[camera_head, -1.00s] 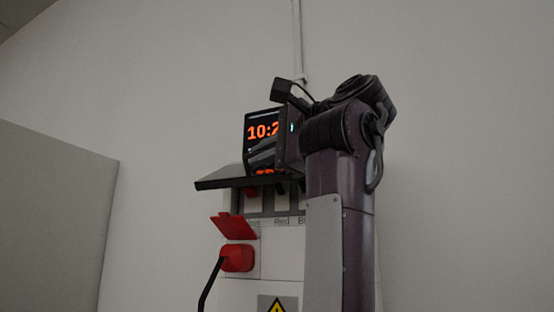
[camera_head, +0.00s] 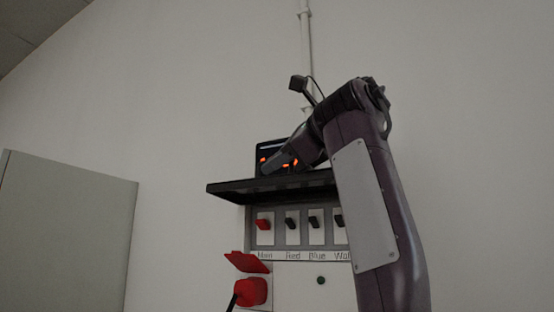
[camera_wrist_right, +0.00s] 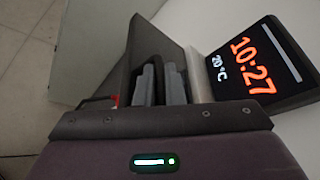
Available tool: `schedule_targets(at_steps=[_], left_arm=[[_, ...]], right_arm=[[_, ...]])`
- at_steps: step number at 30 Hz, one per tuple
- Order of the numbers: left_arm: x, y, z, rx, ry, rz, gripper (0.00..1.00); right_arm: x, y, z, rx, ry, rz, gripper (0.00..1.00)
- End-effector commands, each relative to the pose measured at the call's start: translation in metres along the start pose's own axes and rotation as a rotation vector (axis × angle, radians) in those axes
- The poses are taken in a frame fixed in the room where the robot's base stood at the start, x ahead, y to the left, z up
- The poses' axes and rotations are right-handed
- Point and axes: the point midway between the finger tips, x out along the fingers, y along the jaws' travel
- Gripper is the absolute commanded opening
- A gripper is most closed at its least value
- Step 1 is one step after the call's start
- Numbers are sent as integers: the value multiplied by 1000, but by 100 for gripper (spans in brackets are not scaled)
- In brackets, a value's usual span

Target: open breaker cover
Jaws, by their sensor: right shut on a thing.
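The breaker cover (camera_head: 235,188) is a dark flat panel standing out from the top of the breaker box, raised roughly level above the row of switches. The switches show uncovered: a red Main switch (camera_head: 263,225) and black ones beside it. My right gripper (camera_head: 272,164) is above the cover, in front of the clock. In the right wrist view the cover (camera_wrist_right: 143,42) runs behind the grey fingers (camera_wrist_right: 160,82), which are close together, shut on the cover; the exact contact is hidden. My left gripper is in neither view.
A digital clock (camera_head: 265,148) stands behind the gripper; its face shows in the right wrist view (camera_wrist_right: 250,65). A red plug (camera_head: 250,292) with a cable sits below the switches, under a red flap (camera_head: 246,262). A grey panel (camera_head: 65,235) stands at left.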

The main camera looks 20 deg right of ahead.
Motion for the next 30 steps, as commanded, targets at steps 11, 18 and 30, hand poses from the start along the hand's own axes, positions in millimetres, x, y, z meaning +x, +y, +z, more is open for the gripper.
schedule_targets(at_steps=[11,18,30], left_arm=[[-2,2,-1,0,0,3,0],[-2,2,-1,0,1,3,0],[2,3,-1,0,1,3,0]], right_arm=[[1,-4,1,19,-2,6,0],[0,-4,1,18,-2,5,15],[-7,-3,0,17,-2,5,18]])
